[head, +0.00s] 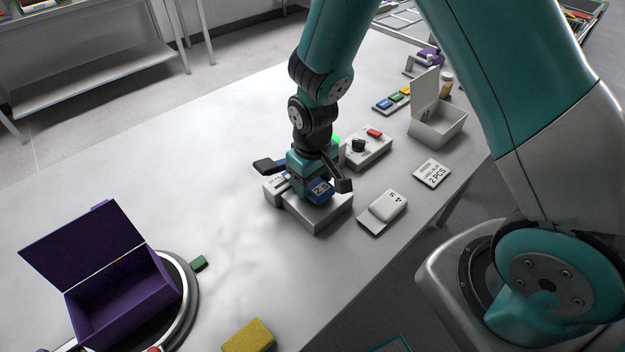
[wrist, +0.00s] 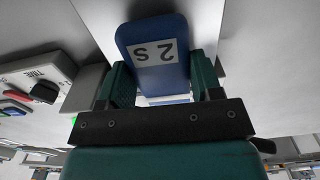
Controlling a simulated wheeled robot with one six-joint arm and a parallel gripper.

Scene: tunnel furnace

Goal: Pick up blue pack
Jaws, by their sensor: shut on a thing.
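The blue pack (head: 320,190) is a small blue block with a white label. In the wrist view the blue pack (wrist: 157,75) sits between the two fingers and its label reads "2 S" upside down. My gripper (head: 312,188) is shut on it, just above or at a grey box-like fixture (head: 318,214) on the table. I cannot tell whether the pack still touches the fixture. In the wrist view my gripper (wrist: 163,85) has a teal finger on each side of the pack.
An open purple box (head: 120,300) stands at the lower left on a round stand. A green block (head: 199,263) and a yellow block (head: 249,337) lie nearby. A control box (head: 366,150) with a knob and red switch, a white open box (head: 438,124) and label cards (head: 432,173) are right.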

